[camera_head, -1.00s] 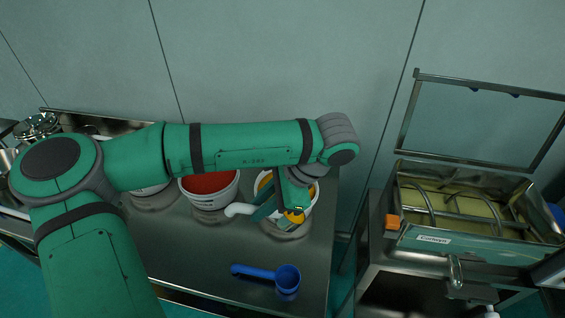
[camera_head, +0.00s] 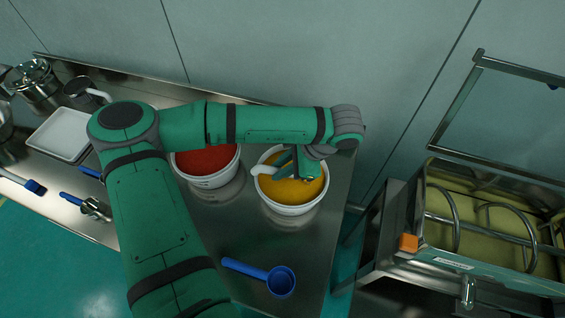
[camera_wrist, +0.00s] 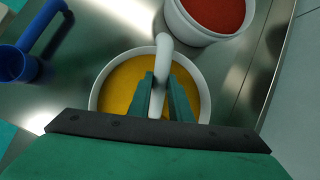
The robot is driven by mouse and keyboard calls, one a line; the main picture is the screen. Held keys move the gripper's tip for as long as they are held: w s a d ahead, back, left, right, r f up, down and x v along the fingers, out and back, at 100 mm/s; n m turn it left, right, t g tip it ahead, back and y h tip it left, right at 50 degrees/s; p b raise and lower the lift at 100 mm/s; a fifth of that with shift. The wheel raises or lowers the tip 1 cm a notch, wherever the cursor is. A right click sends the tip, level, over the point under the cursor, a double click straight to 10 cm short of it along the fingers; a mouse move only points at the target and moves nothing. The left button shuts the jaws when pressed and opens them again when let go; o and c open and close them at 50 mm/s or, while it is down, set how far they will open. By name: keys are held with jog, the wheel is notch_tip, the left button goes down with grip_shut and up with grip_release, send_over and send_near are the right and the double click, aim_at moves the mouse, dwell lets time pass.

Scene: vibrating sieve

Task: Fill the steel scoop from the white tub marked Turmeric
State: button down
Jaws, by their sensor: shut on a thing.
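A white tub of yellow-orange powder (camera_head: 263,190) stands near the right end of the steel bench; no marking on it is legible. It also fills the middle of the wrist view (camera_wrist: 97,92). My gripper (camera_head: 284,163) is over this tub, fingers pointing down, shut on the white handle of a scoop (camera_head: 264,171). In the wrist view the handle (camera_wrist: 163,45) runs between the fingers (camera_wrist: 160,88) and sticks out past the tub rim. The scoop's bowl is mostly hidden by my gripper, so I cannot tell its fill or depth in the powder.
A white tub of red powder (camera_head: 207,165) stands close on the left. A blue scoop (camera_head: 280,282) lies on the bench in front. A white tray (camera_head: 62,137) is at the left. The sieve machine with its raised lid (camera_head: 455,262) stands right, beyond a gap.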

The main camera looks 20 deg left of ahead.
jog(key=shift+s+a+r+t+h, duration=0.25)
jog(key=shift+a+r+h, duration=0.25)
jog(key=shift+h, duration=0.1)
jog(key=shift+s+a+r+t+h, duration=0.2)
jog(key=shift+a+r+t+h, duration=0.05)
jog(key=shift+a+r+h, duration=0.3)
jog(key=shift+s+a+r+t+h, duration=0.1)
jog(key=shift+a+r+t+h, duration=0.15)
jog(key=shift+r+h, duration=0.3)
jog(key=shift+s+a+r+t+h, duration=0.15)
jog(key=shift+a+r+t+h, duration=0.1)
jog(key=shift+r+h, duration=0.3)
jog(key=shift+s+a+r+t+h, duration=0.1)
jog(key=shift+a+r+t+h, duration=0.15)
jog(key=shift+r+h, duration=0.25)
jog(key=shift+s+n, duration=0.1)
jog(key=shift+n, duration=0.2)
